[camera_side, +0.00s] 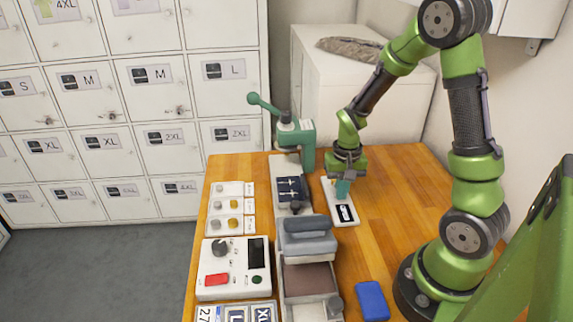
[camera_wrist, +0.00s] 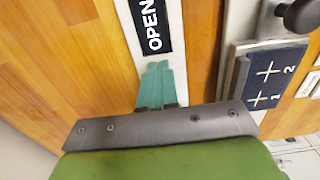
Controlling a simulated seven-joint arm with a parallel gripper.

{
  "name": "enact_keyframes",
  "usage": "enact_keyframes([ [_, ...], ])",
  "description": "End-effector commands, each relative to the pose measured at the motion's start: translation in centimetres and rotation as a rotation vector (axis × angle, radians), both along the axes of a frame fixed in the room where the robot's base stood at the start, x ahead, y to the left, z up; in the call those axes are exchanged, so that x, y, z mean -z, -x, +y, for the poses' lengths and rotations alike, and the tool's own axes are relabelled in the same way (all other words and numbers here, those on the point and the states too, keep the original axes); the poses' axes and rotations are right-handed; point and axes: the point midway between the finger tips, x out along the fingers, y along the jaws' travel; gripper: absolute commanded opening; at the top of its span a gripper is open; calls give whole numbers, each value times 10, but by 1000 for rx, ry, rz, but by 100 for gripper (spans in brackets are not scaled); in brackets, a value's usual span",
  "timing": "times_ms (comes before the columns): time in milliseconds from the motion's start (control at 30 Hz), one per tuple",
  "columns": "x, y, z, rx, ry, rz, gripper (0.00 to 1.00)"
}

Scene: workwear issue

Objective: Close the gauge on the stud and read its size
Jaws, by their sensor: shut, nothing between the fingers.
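A flat white unit (camera_side: 337,203) lies on the wooden table, with a black panel that reads OPEN (camera_wrist: 152,25) in the wrist view. It may be the gauge, but I cannot be sure. My gripper (camera_side: 343,188) points down over the far part of this unit, its teal fingers (camera_wrist: 158,82) shut together with nothing between them. The fingers hide part of the unit, and I cannot tell whether they touch it. I cannot make out a stud at the unit. Small grey and gold round pieces (camera_side: 233,223), possibly studs, sit on white cards at the left.
A green lever press (camera_side: 306,140) stands behind a dark blue pad (camera_side: 291,189) marked with crosses, left of the unit. A grey-lidded device (camera_side: 306,238), a control box (camera_side: 233,268) and a blue block (camera_side: 372,300) are nearer. The table's right side (camera_side: 400,190) is clear.

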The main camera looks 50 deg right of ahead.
Motion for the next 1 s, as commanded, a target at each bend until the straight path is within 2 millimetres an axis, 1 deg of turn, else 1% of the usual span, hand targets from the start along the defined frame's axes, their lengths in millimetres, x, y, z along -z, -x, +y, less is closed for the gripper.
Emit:
enact_keyframes([
  [1000, 0, -11, -11, 0, 1, -1, 0],
])
